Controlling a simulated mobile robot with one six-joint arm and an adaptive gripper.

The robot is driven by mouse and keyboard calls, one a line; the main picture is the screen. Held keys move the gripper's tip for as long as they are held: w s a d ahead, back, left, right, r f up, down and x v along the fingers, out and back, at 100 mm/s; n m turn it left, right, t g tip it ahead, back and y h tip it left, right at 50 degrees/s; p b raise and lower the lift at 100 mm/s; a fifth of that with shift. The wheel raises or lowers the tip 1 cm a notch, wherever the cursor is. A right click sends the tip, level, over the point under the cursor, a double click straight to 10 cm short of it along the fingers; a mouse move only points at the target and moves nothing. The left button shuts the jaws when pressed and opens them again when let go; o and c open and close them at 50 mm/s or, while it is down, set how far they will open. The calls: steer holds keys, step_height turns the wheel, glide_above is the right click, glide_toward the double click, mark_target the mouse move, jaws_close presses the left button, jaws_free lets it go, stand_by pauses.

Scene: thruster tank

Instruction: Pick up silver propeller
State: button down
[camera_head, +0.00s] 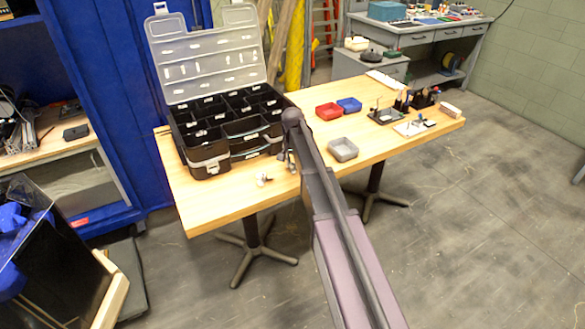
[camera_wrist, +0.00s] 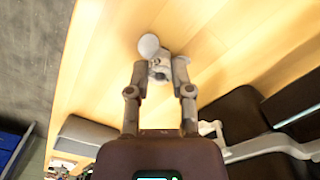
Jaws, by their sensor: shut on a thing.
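The silver propeller (camera_wrist: 158,66) is between my fingertips in the wrist view, small and pale, with a rounded whitish part (camera_wrist: 148,45) at its upper left. My gripper (camera_wrist: 160,74) is shut on it, with a finger on either side, over the wooden tabletop. In the head view a small white and silver piece (camera_head: 264,179) shows near the table's front edge, left of my arm. My arm covers part of that area, and the fingertips are hard to make out there. I cannot tell the propeller's height above the table.
A black compartment case (camera_head: 208,164) with its clear lid (camera_head: 205,60) raised stands beside my gripper. Red (camera_head: 328,111) and blue (camera_head: 349,104) bins, a grey bin (camera_head: 343,149) and several small tools lie right of my arm. The table's front left corner is clear.

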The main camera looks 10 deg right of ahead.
steer(key=shift+r, duration=0.1)
stand_by(0.4)
step_height(320, 180, up, 3)
steer(key=p, duration=0.3)
steer(key=s+r+p, duration=0.1)
steer(key=s+p, duration=0.1)
steer(key=s, duration=1.4)
steer(key=shift+d+r, duration=0.35)
steer(key=shift+d, duration=0.05)
steer(key=shift+d, duration=0.15)
